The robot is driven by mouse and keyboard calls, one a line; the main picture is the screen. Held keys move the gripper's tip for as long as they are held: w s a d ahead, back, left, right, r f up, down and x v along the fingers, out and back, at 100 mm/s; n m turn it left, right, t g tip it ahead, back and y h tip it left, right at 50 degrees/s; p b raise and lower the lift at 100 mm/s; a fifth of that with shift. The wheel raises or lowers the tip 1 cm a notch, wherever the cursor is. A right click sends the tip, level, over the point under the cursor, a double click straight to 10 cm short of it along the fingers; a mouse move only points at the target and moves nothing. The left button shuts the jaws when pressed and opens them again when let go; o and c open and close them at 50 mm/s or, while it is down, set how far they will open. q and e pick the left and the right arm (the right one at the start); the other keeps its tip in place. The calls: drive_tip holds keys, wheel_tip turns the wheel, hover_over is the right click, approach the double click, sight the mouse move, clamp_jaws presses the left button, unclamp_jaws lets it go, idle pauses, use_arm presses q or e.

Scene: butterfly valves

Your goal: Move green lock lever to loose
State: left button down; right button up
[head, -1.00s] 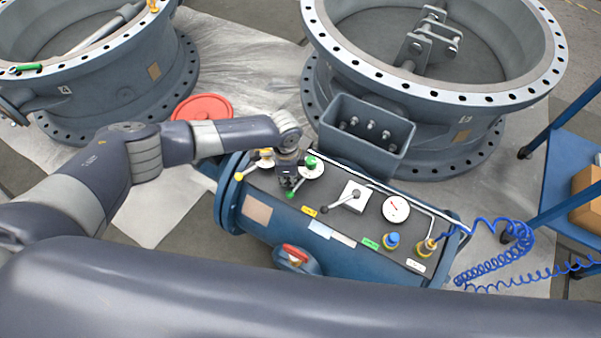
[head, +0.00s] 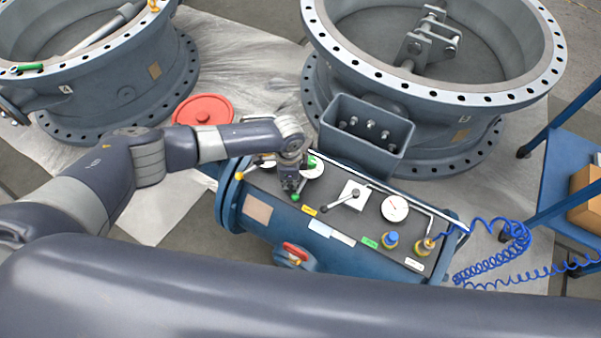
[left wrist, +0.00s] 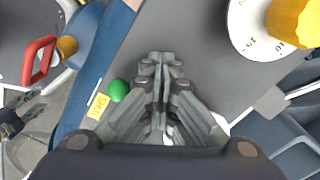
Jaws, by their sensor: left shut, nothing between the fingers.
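The green lock lever is on the dark top of the blue cylinder. Its green ball end (head: 295,197) shows just below my left gripper, and its green hub (head: 312,161) sits on a white dial (head: 314,173) to the right. The lever's middle is hidden behind the gripper. In the left wrist view the green ball (left wrist: 118,90) is just left of the fingers, beside a yellow label (left wrist: 97,106). My left gripper (head: 291,190) is shut and empty, low over the panel; its closed fingers (left wrist: 162,62) show in the left wrist view.
A yellow lever (head: 239,176) is left of the gripper. A grey-handled lever on a white plate (head: 354,196), a gauge (head: 395,208) and a blue knob (head: 391,240) are to the right. An open grey box (head: 366,135) and large valve rings stand behind.

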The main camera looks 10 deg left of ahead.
sight(299, 189)
use_arm(q)
drive_tip(key=shift+s+d+p, duration=0.3)
drive_tip(key=shift+s+d, duration=0.2)
drive_tip(key=shift+d, duration=0.1)
drive_tip(key=shift+s+d, duration=0.1)
drive_tip(key=shift+d, duration=0.05)
drive_tip(key=shift+s+d, duration=0.2)
drive_tip(key=shift+d, duration=0.4)
drive_tip(key=shift+s+d+p, duration=0.2)
drive_tip(key=shift+d+p, duration=0.1)
drive_tip(key=shift+d, duration=0.15)
drive_tip(key=shift+a+r+p, duration=0.2)
drive_tip(key=shift+r+p, duration=1.6)
drive_tip(key=shift+a+r+p, duration=0.2)
drive_tip(key=shift+r+p, duration=1.55)
drive_tip(key=shift+p, duration=0.05)
